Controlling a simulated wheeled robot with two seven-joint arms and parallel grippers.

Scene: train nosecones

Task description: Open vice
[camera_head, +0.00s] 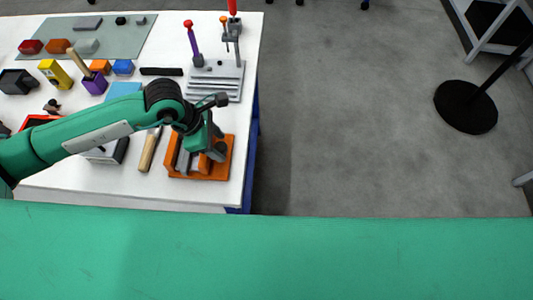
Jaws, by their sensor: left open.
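An orange vice (174,168) with grey jaws sits near the front right corner of the white table. My left arm comes in from the left, and its gripper (217,152) is over the right part of the vice. The gripper hides part of the vice, and I cannot tell whether it touches it. The gripper is open; its fingertips are hard to make out. How wide the vice jaws stand is not clear. My right gripper is not in view.
The white table (215,195) ends just right of the vice. A wooden-handled tool (148,151) lies left of it. A grey fixture (215,82) with upright tools stands behind. Several coloured blocks and a grey-green mat (118,40) are at the back left. Open floor lies right.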

